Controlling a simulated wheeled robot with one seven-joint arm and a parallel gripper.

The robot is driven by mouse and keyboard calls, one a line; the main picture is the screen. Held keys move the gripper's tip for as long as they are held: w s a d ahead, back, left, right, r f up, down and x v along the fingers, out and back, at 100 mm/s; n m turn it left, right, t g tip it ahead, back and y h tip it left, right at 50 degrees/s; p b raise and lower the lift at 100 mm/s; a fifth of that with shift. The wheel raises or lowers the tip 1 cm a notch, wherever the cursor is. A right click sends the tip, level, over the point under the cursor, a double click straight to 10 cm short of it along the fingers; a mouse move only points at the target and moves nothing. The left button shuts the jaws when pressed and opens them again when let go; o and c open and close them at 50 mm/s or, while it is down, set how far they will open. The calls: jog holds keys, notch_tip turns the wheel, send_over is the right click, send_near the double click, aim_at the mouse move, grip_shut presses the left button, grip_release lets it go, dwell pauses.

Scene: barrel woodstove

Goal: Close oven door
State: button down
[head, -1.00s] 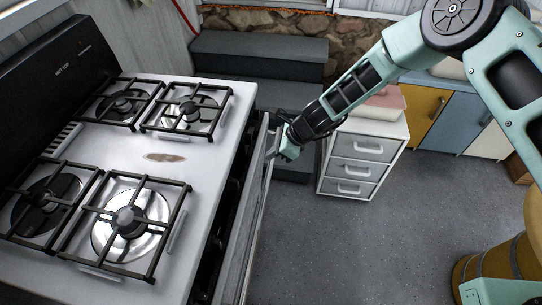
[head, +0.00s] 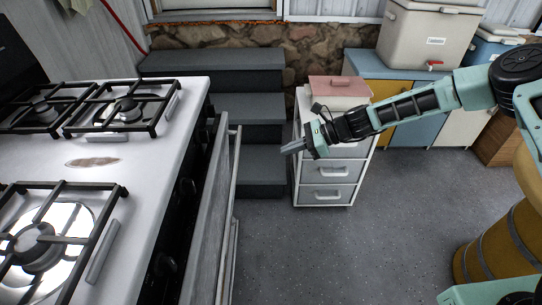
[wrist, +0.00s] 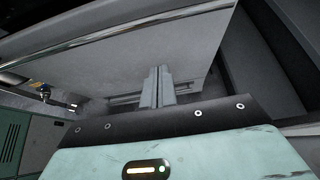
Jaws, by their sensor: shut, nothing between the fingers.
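The stove (head: 130,190) stands at the left in the head view, with burners and grates on its white top. Its oven door (head: 211,215) leans partly open from the front, near upright, with a gap behind it. A long bar handle (head: 236,170) runs along the door's outer side near its top edge. My gripper (head: 288,149) is shut and empty, to the right of the door's far end and apart from it in the head view. In the wrist view, the shut fingers (wrist: 157,86) point toward the grey door panel (wrist: 110,72); contact there cannot be told.
Dark grey steps (head: 245,110) rise behind the stove and gripper. A white drawer cabinet (head: 327,182) stands just behind my gripper, with a pink-lidded box (head: 338,88) on top. A cooler (head: 428,38) sits on coloured cupboards at the back right. The floor (head: 350,250) in front is clear.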

jog(key=a+r+p+x, duration=0.1)
jog(key=r+x, duration=0.1)
jog(key=x, duration=0.9)
jog(key=shift+a, duration=0.5)
jog(key=a, duration=0.2)
jog(key=a+r, duration=0.1)
jog(key=a, duration=0.1)
jog(key=shift+w+a, duration=0.15)
jog(key=shift+a, duration=0.05)
jog(key=shift+d, duration=0.2)
